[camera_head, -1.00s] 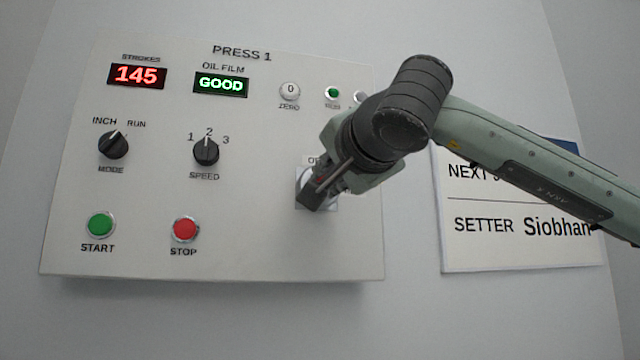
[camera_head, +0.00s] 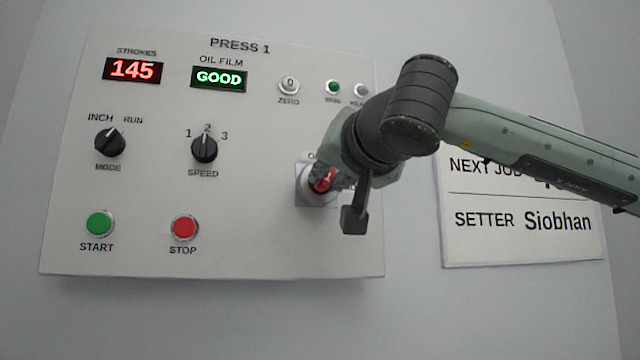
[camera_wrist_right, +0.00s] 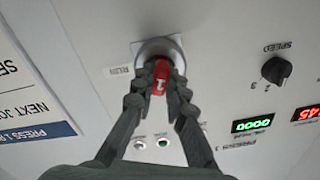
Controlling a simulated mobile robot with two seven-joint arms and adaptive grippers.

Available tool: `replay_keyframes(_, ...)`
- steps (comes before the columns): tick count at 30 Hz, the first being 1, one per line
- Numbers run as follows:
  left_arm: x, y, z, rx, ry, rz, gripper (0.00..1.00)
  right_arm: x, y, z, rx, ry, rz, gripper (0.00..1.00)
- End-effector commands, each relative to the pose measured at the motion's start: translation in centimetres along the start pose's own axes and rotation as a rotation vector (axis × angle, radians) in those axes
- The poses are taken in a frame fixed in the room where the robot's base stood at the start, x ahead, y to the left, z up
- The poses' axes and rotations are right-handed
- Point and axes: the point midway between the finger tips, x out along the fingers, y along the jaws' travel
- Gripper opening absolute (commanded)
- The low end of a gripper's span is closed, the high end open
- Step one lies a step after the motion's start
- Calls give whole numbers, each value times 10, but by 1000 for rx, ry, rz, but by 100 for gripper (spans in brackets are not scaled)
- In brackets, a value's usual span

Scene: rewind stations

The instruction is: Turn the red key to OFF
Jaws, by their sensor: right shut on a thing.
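The red key (camera_head: 322,180) sits in a round pale switch on a grey square plate (camera_head: 308,198) at the panel's lower right. It has a white mark on its face. My right gripper (camera_head: 337,192) is at the key, turned so that one dark finger hangs to the lower right. In the right wrist view, the fingers (camera_wrist_right: 161,84) stand on both sides of the red key (camera_wrist_right: 160,72) and are shut on it. A RUN label (camera_wrist_right: 118,71) shows beside the switch there. The OFF label is mostly hidden in the head view. My left gripper is not in view.
The PRESS 1 panel (camera_head: 260,250) also carries a MODE knob (camera_head: 110,142), a SPEED knob (camera_head: 204,148), a green START button (camera_head: 99,223) and a red STOP button (camera_head: 184,227). A small green lamp (camera_head: 333,87) is above. A sign (camera_head: 520,245) hangs at the right.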

Motion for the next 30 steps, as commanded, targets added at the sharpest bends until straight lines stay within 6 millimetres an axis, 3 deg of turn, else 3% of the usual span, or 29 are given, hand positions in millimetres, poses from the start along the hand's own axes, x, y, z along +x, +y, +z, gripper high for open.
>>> replay_keyframes(8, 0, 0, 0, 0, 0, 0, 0, 1, 2, 0, -55, -2, 5, 0)
replay_keyframes(17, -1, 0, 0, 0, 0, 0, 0, 1, 2, -1, -522, -14, 4, 0)
replay_keyframes(18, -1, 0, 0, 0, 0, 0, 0, 1, 2, 0, -532, -15, 4, 15)
replay_keyframes(23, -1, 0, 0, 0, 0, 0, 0, 1, 1, 0, -526, -15, 2, 35)
replay_keyframes(30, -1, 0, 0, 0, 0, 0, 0, 0, 0, 0, -525, -14, 1, 37)
